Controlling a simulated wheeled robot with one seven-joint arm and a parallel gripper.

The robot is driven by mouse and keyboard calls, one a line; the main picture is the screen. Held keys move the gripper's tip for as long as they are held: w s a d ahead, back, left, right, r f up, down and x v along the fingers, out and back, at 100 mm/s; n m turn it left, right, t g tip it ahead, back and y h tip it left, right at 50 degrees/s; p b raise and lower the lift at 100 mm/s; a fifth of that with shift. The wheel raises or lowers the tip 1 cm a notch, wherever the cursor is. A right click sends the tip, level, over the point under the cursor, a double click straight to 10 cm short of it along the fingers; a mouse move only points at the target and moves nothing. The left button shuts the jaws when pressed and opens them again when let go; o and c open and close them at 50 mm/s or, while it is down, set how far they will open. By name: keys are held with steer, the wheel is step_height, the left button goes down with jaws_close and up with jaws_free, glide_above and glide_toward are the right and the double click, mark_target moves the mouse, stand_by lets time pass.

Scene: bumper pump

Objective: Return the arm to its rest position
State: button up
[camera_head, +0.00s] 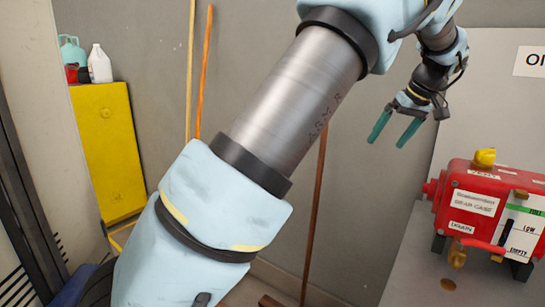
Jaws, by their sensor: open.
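My gripper (394,128) hangs at the upper right, its two teal fingers apart with nothing between them. It points down and to the left, in front of the grey wall. My arm, with light blue covers and a bare metal tube, crosses the middle of the view from bottom left to top right and hides part of the wall and floor. The red pump unit (472,205) stands on a grey surface at the right, below and to the right of my gripper and apart from it. It has a yellow knob (484,157) on top and a gauge panel (522,228).
A yellow cabinet (107,150) at the left holds a white jug (99,65) and a teal container (72,50). Wooden poles (205,70) lean on the wall. A grey panel with a white sign (531,62) stands behind the pump. The air around my gripper looks clear.

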steer(key=w+a+f+m+g+h, duration=0.1)
steer(key=a+f, duration=0.2)
steer(key=a, duration=0.8)
steer(key=a+f+g, duration=0.2)
steer(key=a+f, duration=0.2)
steer(key=a, duration=0.8)
steer(key=s+a+f+h, duration=0.1)
steer(key=s+a+f, duration=0.2)
steer(key=s+a, duration=0.5)
steer(key=s+a+f+m+p, duration=0.1)
steer(key=s+a+f, duration=0.2)
steer(key=s+a, duration=0.4)
steer(key=a, duration=0.3)
steer(key=shift+s+f+h, duration=0.35)
steer(key=shift+f+h, duration=0.05)
